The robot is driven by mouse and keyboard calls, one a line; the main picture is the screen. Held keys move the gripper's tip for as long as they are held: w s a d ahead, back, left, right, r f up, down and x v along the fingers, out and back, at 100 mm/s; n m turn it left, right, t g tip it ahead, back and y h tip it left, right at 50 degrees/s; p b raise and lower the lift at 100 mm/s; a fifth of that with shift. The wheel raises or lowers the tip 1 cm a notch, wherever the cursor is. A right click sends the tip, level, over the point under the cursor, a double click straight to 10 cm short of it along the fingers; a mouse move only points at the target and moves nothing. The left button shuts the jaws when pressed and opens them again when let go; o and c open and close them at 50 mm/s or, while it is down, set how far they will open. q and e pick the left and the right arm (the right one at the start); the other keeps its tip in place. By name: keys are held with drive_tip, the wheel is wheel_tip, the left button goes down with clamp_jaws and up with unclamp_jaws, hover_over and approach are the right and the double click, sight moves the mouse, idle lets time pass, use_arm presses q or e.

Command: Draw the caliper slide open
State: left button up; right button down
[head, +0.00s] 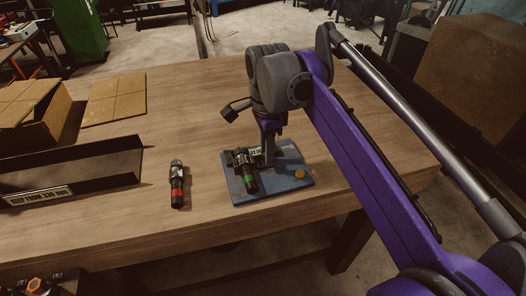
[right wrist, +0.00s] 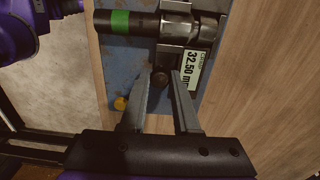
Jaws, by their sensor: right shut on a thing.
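The caliper (right wrist: 190,60) sits on a blue plate (head: 296,166), with a label (right wrist: 190,72) reading 32.50 mm. A dark hose fitting with a green band (right wrist: 120,23) lies across the plate with its metal end at the caliper; it also shows in the head view (head: 249,182). My right gripper (right wrist: 161,78) reaches down over the plate, its fingers closed on a small dark brown knob (right wrist: 160,80) beside the label. In the head view my right gripper (head: 266,152) partly hides the caliper. My left gripper is not in view.
A dark angled tray (head: 110,165) and an open cardboard box (head: 35,120) are further left. A yellow button (head: 300,174) is on the plate's front right.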

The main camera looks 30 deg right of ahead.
drive_tip(key=shift+d, duration=0.15)
drive_tip(key=shift+s+d, duration=0.1)
drive_tip(key=shift+d, duration=0.4)
unclamp_jaws()
drive_tip(key=shift+r, duration=0.1)
idle(0.5)
